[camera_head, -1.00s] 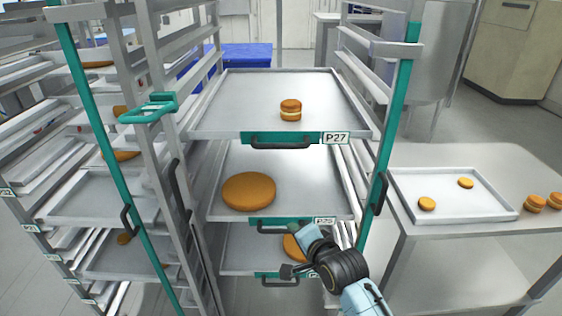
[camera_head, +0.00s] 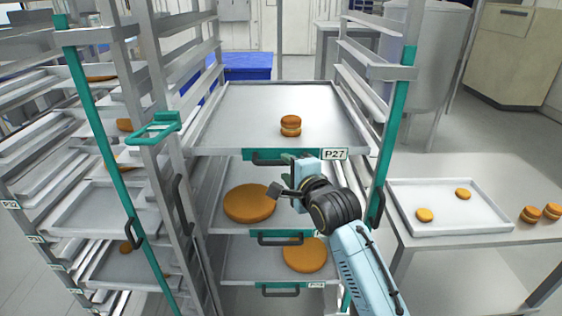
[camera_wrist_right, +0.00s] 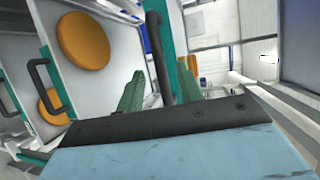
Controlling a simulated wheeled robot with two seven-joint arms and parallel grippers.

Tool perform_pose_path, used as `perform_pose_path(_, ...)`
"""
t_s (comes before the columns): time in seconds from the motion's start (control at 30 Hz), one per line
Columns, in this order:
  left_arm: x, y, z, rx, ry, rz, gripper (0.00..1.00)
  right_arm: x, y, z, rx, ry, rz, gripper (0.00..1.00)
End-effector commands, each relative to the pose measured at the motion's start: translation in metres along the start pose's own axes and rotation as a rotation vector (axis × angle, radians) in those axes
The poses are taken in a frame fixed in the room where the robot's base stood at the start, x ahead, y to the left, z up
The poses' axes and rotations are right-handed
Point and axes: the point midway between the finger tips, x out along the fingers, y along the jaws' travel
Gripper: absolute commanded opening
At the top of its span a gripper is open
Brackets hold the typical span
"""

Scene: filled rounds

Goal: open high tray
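The high tray (camera_head: 240,115), labelled P27, lies in the upper part of the middle rack, with a small filled round (camera_head: 291,126) on it. Its teal front bears a black handle (camera_head: 264,159). My right gripper (camera_head: 290,162) is at the right part of this handle, in front of the tray. In the right wrist view, the black handle bar (camera_wrist_right: 157,50) stands between the two teal fingers (camera_wrist_right: 160,88). The fingers are apart, and I see no clear closing on the bar. My left gripper is not in view.
Below are a middle tray with a large round (camera_head: 249,203) and a lower tray with another round (camera_head: 305,254). A teal rack post (camera_head: 398,120) stands right of my gripper. A table (camera_head: 440,250) at the right bears a tray and rounds. Another loaded rack is at the left.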

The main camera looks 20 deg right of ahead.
Motion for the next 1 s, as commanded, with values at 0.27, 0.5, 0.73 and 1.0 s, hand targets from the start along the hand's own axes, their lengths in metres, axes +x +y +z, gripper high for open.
perform_pose_path(0.27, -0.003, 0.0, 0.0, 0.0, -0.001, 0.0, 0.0, 0.036, -0.001, 0.0, -0.002, -0.001, 0.0, 0.36)
perform_pose_path(0.5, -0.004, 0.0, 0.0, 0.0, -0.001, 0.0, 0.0, 0.047, 0.0, 0.0, -0.001, -0.001, -0.001, 0.36)
perform_pose_path(0.73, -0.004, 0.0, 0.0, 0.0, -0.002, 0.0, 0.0, 0.047, 0.0, 0.0, -0.001, -0.001, -0.001, 0.36)
perform_pose_path(1.0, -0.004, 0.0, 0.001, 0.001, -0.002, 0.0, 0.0, 0.047, 0.0, 0.0, -0.001, -0.001, 0.0, 0.03)
